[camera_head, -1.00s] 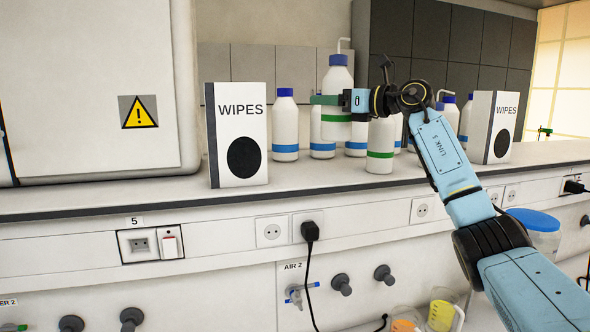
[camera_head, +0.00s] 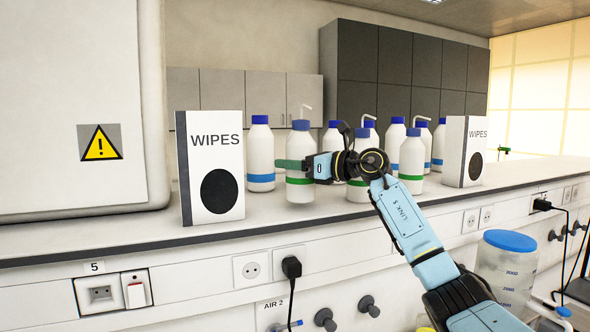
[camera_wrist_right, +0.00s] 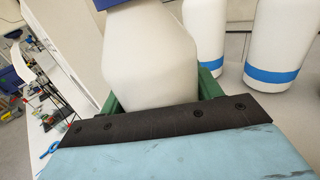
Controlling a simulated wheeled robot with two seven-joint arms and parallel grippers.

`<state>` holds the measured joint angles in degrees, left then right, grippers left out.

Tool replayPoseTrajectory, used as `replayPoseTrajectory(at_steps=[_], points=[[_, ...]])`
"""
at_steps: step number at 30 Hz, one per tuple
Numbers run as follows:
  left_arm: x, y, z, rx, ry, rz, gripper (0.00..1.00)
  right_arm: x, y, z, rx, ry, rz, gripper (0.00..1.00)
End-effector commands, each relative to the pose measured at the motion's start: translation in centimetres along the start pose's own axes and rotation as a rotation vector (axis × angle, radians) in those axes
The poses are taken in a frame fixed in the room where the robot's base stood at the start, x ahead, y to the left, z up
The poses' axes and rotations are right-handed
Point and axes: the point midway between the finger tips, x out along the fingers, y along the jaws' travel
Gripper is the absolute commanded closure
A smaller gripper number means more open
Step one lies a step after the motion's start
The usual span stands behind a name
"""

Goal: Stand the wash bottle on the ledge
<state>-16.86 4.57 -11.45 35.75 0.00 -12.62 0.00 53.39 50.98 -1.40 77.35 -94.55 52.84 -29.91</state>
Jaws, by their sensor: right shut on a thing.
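The wash bottle (camera_head: 300,188) is white with a green band, a blue cap and a thin bent spout. It is upright at the ledge (camera_head: 275,219), right of the left wipes box. Its base appears at or very near the surface; I cannot tell whether it touches. My right gripper (camera_head: 296,164) is shut around its upper body, with green fingers on either side. In the right wrist view the bottle's white body (camera_wrist_right: 150,60) sits between the fingers, and its base is hidden. My left gripper is not in view.
A wipes box (camera_head: 212,168) stands left of the bottle, another (camera_head: 465,152) far right. Several blue- and green-banded bottles stand behind and right, including a blue-banded one (camera_head: 261,155). The ledge's front strip is clear. A blue-lidded container (camera_head: 508,268) is below at right.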

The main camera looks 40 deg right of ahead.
Motion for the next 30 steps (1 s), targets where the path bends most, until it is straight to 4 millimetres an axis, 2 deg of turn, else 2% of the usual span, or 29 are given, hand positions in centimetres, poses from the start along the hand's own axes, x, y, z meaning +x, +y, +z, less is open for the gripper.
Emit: replayPoseTrajectory(at_steps=[5,18,19,23,30], points=[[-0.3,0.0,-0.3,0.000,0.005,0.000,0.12,-0.1,0.0,-1.4,-0.001,-0.004,-0.001,0.73],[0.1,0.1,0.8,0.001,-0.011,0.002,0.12,-0.1,0.0,-2.0,-0.002,-0.004,-0.002,0.73],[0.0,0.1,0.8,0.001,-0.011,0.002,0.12,0.0,0.0,-2.1,-0.001,0.000,-0.001,0.32],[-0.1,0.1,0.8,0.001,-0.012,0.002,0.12,0.0,0.0,-2.1,0.000,0.000,-0.001,0.15],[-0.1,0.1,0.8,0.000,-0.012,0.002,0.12,0.0,0.0,-2.0,0.000,-0.001,-0.001,0.15]])
